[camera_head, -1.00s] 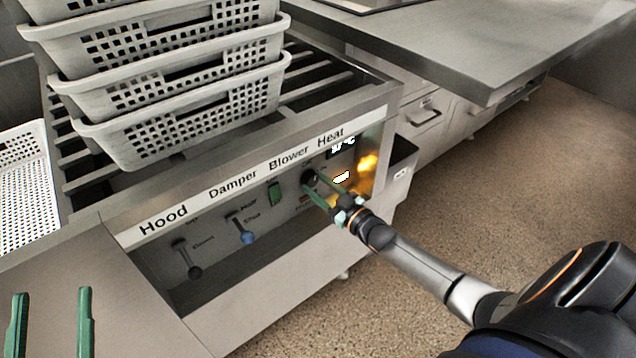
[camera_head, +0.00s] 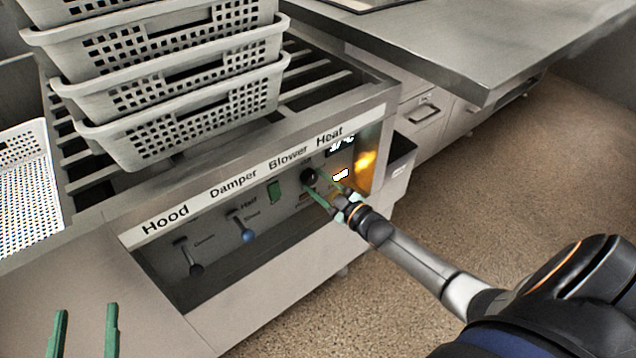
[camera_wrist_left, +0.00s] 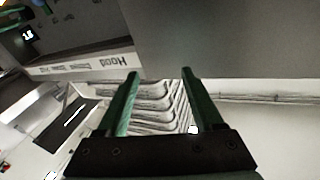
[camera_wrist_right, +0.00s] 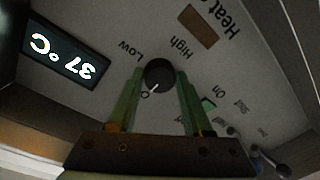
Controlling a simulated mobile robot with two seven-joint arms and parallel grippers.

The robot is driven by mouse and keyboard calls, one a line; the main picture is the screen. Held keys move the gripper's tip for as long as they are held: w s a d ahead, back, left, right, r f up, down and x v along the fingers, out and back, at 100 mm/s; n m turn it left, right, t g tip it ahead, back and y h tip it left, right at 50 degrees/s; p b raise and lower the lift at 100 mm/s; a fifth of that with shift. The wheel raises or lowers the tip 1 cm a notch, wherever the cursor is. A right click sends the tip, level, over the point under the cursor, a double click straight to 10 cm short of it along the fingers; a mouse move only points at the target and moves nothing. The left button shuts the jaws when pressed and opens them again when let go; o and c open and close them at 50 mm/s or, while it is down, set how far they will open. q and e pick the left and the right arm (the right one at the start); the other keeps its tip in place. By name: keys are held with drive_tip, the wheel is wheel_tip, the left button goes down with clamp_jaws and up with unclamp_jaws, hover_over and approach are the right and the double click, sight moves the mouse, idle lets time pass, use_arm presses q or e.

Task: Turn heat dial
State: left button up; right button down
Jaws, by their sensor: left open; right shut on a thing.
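The heat dial (camera_head: 309,176) is a round black knob under the "Heat" label on the control panel. In the right wrist view the dial (camera_wrist_right: 158,75) has a white pointer mark, with "Low" and "High" printed beside it. My right gripper (camera_head: 318,186) is shut on the dial, with one green finger on each side of it (camera_wrist_right: 158,84). My left gripper (camera_head: 84,318) is open and empty at the lower left, away from the panel. It also shows open in the left wrist view (camera_wrist_left: 160,76).
A display (camera_wrist_right: 66,56) reads 37 °C. The panel also has a green switch (camera_head: 274,192), a blue-tipped damper lever (camera_head: 247,235) and a hood lever (camera_head: 195,268). Stacked perforated baskets (camera_head: 180,115) stand on the slatted top. A counter (camera_head: 450,45) is behind at right.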

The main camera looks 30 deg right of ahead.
drive_tip(key=shift+c, duration=1.6)
unclamp_jaws()
drive_tip(key=shift+s, duration=0.1)
drive_tip(key=shift+s, duration=0.2)
use_arm(q)
drive_tip(key=s+f+n+g+y+p, duration=0.1)
drive_tip(key=s+f+g, duration=0.1)
drive_tip(key=f, duration=0.6)
drive_tip(key=s+f+n+g+y+p, duration=0.1)
drive_tip(key=s+f+g+p, duration=0.1)
drive_tip(key=f+g, duration=0.3)
drive_tip(key=shift+s+a+f+g, duration=0.25)
drive_tip(key=shift+s+f, duration=0.45)
drive_tip(key=shift+f, duration=1.2)
use_arm(e)
drive_tip(key=s+d, duration=0.2)
drive_tip(key=s, duration=0.9)
drive_tip(key=shift+s, duration=0.4)
use_arm(q)
drive_tip(key=shift+d, duration=0.1)
use_arm(e)
drive_tip(key=shift+a, duration=0.1)
